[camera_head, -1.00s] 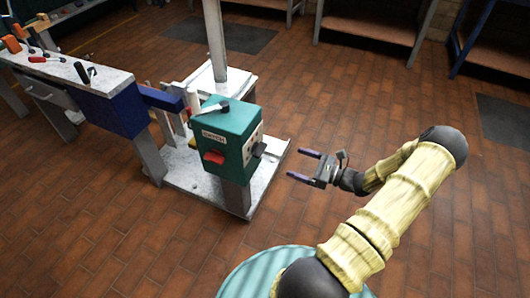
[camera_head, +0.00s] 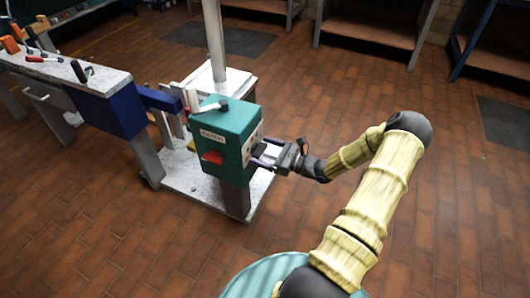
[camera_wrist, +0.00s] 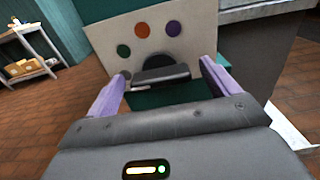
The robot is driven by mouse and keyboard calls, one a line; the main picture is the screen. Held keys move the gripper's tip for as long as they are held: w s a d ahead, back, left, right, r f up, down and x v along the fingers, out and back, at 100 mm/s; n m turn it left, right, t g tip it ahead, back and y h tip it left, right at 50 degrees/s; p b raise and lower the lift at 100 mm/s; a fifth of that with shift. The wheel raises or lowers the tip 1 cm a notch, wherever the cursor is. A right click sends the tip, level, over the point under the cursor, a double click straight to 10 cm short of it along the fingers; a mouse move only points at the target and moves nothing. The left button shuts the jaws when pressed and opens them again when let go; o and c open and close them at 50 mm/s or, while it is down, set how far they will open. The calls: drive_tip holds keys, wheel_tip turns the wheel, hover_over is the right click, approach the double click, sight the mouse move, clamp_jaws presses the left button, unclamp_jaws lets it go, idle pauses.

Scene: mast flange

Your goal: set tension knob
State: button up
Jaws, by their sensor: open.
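The teal box (camera_head: 226,143) stands on a post over the white base plate, with a label and a red part (camera_head: 212,157) on its front. Its right side carries a pale panel (camera_wrist: 190,27) with green, orange and purple dots. Below the dots in the wrist view is a dark knob (camera_wrist: 160,76) with a bar-shaped grip in front of a dark round part. My gripper (camera_head: 266,152) is at this right side. In the wrist view its purple fingers (camera_wrist: 164,82) are open, one on each side of the knob's bar, with gaps visible. Contact cannot be told.
A lever (camera_head: 209,107) lies on top of the box. A workbench (camera_head: 70,72) with tools stands at the left, joined by a blue beam (camera_head: 160,98). A pale pole (camera_head: 215,40) rises behind.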

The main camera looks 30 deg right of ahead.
drive_tip(key=c, duration=1)
drive_tip(key=shift+r+m+p, duration=0.2)
drive_tip(key=shift+m+p, duration=0.1)
drive_tip(key=shift+p, duration=0.4)
drive_tip(key=shift+m+p, duration=0.5)
drive_tip(key=shift+p, duration=0.3)
drive_tip(key=m+p, duration=0.2)
drive_tip(key=p, duration=0.1)
drive_tip(key=shift+d+r, duration=0.1)
drive_tip(key=shift+f+m+p, duration=0.15)
drive_tip(key=shift+m+p, duration=0.8)
drive_tip(key=shift+m, duration=0.15)
drive_tip(key=shift+f+m+p, duration=0.15)
drive_tip(key=shift+m+p, duration=0.75)
drive_tip(key=shift+m, duration=0.2)
drive_tip(key=shift+w+d, duration=0.1)
